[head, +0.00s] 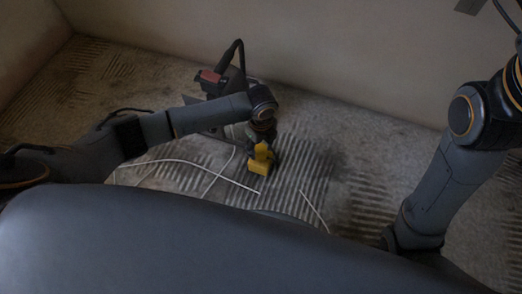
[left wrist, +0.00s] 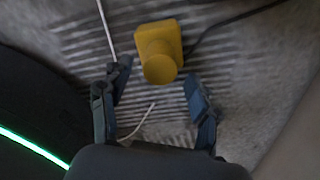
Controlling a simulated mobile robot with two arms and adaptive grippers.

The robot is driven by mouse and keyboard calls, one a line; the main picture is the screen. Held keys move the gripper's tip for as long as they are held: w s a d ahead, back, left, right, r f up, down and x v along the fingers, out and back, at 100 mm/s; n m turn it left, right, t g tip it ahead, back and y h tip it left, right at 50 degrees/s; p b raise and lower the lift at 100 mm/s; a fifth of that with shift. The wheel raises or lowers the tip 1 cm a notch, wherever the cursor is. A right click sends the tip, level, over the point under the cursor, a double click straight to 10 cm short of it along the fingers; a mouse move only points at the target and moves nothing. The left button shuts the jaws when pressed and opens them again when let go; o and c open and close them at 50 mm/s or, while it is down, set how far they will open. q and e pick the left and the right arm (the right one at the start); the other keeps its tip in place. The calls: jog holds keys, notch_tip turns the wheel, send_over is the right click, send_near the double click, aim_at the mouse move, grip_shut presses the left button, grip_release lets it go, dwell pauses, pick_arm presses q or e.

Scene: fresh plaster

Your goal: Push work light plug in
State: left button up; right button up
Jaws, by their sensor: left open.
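A yellow block with a round front (left wrist: 161,55), which looks like the plug or its socket, lies on the ridged floor; it also shows in the head view (head: 262,158). A dark cable leads off it to the upper right in the left wrist view. My left gripper (left wrist: 156,76) is open, one finger to each side of the round front's near end, with nothing clasped. In the head view my left gripper (head: 252,142) is mostly hidden by its own wrist. Which part is plug and which is socket I cannot tell. My right arm stands at the right; its gripper is out of view.
A dark device with a red part (head: 210,76) and a black cable stands behind my left arm. Thin white cables (head: 225,178) lie loose on the floor near the yellow block. A plain wall (head: 330,50) runs along the back. The floor right of the block is clear.

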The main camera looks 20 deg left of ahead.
aim_at(261, 149)
pick_arm(q)
notch_tip(261, 149, up, 7)
jog(key=shift+f, duration=0.15)
dwell(0.5)
